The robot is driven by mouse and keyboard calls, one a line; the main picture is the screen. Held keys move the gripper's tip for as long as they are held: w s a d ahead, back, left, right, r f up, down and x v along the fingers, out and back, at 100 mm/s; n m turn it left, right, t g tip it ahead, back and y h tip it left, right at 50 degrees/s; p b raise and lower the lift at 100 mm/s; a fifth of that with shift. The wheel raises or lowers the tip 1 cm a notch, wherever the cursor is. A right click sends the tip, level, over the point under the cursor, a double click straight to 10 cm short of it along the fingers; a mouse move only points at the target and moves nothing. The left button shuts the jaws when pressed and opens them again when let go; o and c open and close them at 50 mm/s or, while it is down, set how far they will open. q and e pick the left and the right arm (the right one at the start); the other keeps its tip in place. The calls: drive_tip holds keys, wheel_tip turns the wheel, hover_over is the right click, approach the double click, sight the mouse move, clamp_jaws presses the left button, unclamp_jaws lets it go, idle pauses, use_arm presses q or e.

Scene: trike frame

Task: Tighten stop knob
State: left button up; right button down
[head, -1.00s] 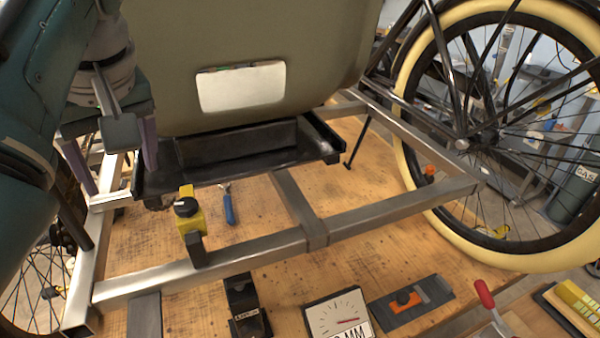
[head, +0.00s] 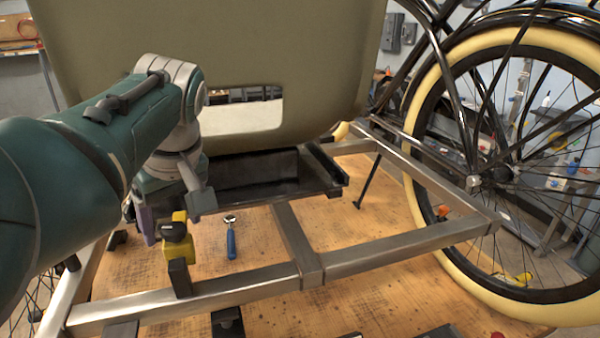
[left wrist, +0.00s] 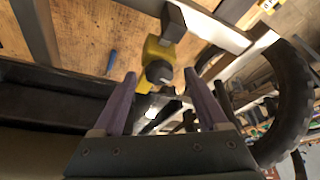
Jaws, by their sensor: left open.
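The stop knob (head: 173,232) is a black knob on a yellow block (head: 178,249), which stands on a dark post on the front metal rail of the frame. My left gripper (head: 150,218) is open, just behind and to the left of the block in the head view. One purple finger shows there; the other is hidden. In the left wrist view the knob (left wrist: 158,72) appears between the tips of the two spread fingers, with the yellow block (left wrist: 157,50) beyond it. I cannot tell whether either finger touches it. My right gripper is not in view.
The steel frame rails (head: 390,248) rest over a wooden bench (head: 385,285). A blue-handled tool (head: 231,243) lies behind the front rail. A large olive panel (head: 290,60) and a black tray (head: 265,178) stand close behind the gripper. A cream-tyred wheel (head: 425,130) is at right.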

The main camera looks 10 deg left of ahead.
use_arm(q)
drive_tip(key=shift+f, duration=0.1)
clamp_jaws()
idle(0.6)
